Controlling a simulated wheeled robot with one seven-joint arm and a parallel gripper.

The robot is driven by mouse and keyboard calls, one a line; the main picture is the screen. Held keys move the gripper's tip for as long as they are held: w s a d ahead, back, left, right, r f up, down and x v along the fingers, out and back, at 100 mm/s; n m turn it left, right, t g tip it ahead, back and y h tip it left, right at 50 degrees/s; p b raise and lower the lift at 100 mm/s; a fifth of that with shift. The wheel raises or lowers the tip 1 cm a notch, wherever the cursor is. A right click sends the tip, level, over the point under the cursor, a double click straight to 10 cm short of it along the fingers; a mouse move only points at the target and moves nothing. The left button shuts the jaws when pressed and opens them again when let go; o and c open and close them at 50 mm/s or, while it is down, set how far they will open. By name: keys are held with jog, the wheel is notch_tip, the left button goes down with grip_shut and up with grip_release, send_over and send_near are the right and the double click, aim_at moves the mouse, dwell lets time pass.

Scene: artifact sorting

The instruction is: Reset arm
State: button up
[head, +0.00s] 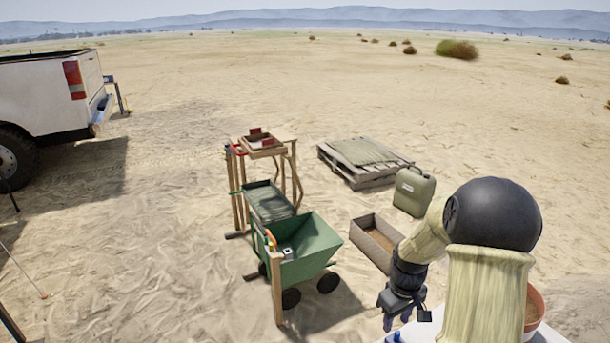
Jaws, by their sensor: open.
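My arm is in the right part of the head view, folded, with a large black joint and pale, cloth-like covered links. My gripper (402,311) hangs down at the lower middle right, dark and pointing downward. Its fingers are apart, and I see nothing held between them. It is above or beside the edge of a pale table surface (432,333) at the bottom of the view. Part of that surface is hidden by my arm.
A green cart (310,245) stands left of my gripper, beside a wooden sieve frame (262,148). A terracotta pot (535,308) is partly hidden at right. A white pickup (50,95) is far left.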

jog(key=s+a+r+m+t, duration=0.1)
jog(key=s+a+r+m, duration=0.1)
jog(key=s+a, duration=0.4)
jog(key=s+a+r+m+t, duration=0.1)
jog(key=s+a+r+m, duration=0.1)
jog(key=s+a+r, duration=0.3)
jog(key=s+a, duration=0.1)
jog(key=s, duration=0.2)
jog(key=shift+r, duration=0.25)
jog(key=shift+d, duration=0.15)
